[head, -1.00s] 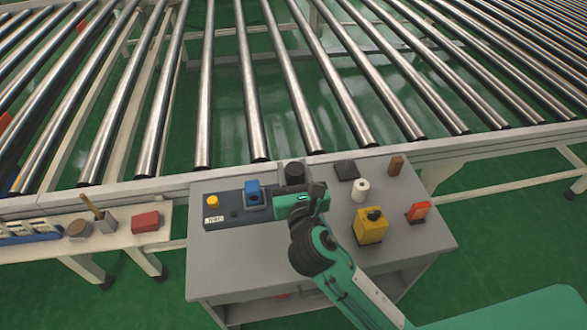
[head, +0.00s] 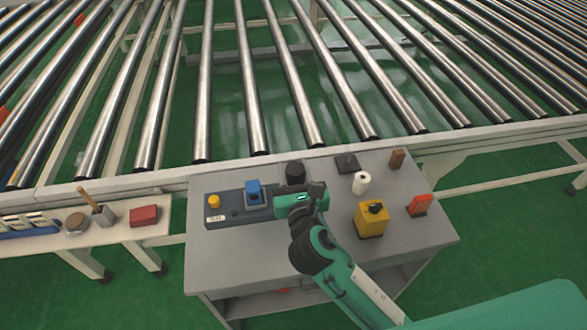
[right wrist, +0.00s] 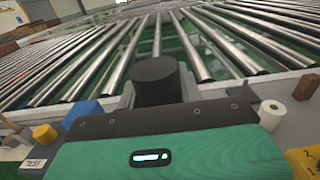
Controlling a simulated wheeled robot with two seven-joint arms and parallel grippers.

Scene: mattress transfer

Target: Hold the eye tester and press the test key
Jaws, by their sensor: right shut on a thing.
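The eye tester (head: 234,214) is a long dark box on the grey cart top. Its left end carries a yellow round key (head: 213,201) above a white TEST label; both show at the lower left of the right wrist view, the key there being a yellow block (right wrist: 44,134). A blue block (head: 254,187) sits mid-box. A black cylinder (head: 295,173) rises at the right end; whether it joins the box is hidden. My right gripper (head: 302,197) is shut at this end, with the cylinder just beyond its palm in the wrist view (right wrist: 158,82). My left gripper is out of view.
On the cart (head: 260,262) to the right stand a white roll (head: 360,183), a yellow block (head: 371,220), an orange item (head: 419,205) and a brown block (head: 397,159). A roller conveyor (head: 203,100) runs behind. A side bench (head: 125,232) with a red box (head: 144,215) is left.

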